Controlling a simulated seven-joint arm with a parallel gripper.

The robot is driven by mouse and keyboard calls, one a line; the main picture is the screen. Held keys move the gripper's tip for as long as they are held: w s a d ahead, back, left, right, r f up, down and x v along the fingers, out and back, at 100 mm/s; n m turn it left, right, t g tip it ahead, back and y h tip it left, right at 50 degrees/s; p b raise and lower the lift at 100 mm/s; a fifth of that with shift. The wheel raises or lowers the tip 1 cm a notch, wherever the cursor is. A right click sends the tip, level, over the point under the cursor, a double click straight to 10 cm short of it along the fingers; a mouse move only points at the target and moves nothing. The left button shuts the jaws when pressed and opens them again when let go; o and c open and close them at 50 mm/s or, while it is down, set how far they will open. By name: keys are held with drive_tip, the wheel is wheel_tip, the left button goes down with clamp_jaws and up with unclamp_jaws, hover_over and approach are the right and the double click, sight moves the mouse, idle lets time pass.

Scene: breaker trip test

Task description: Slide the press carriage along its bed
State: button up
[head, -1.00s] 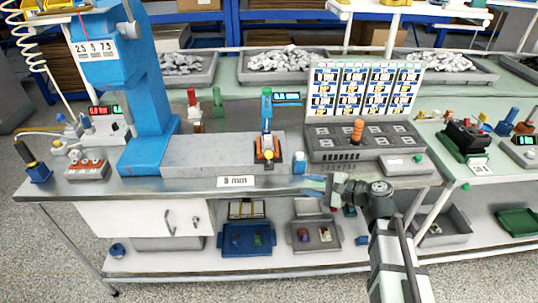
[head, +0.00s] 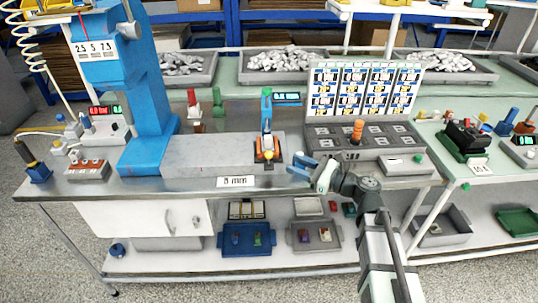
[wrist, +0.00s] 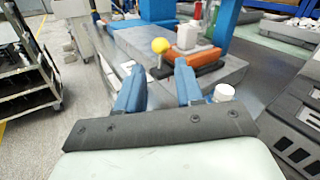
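The press carriage (head: 268,150) is a dark and orange block with a yellow ball knob. It sits near the right end of the grey press bed (head: 205,155). In the wrist view the carriage (wrist: 200,62) carries a white block, and its yellow knob (wrist: 160,45) stands on a thin stem towards me. My gripper (head: 303,167) is just right of the carriage, near the bench's front edge, and apart from it. In the wrist view its two blue fingers (wrist: 158,80) are spread with nothing between them, and the knob shows beyond the gap.
A blue press column (head: 148,110) stands at the bed's left. A dark grey panel (head: 365,138) with an orange handle is on the right. A small white-capped blue cylinder (wrist: 224,92) is close by my right finger. A label plate (head: 236,182) lies at the front edge.

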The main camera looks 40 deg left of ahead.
sight(269, 154)
drive_tip(key=a, duration=0.3)
drive_tip(key=s+a, duration=0.1)
drive_tip(key=a, duration=0.2)
drive_tip(key=s+a, duration=0.1)
drive_tip(key=a, duration=0.3)
clamp_jaws()
idle(0.4)
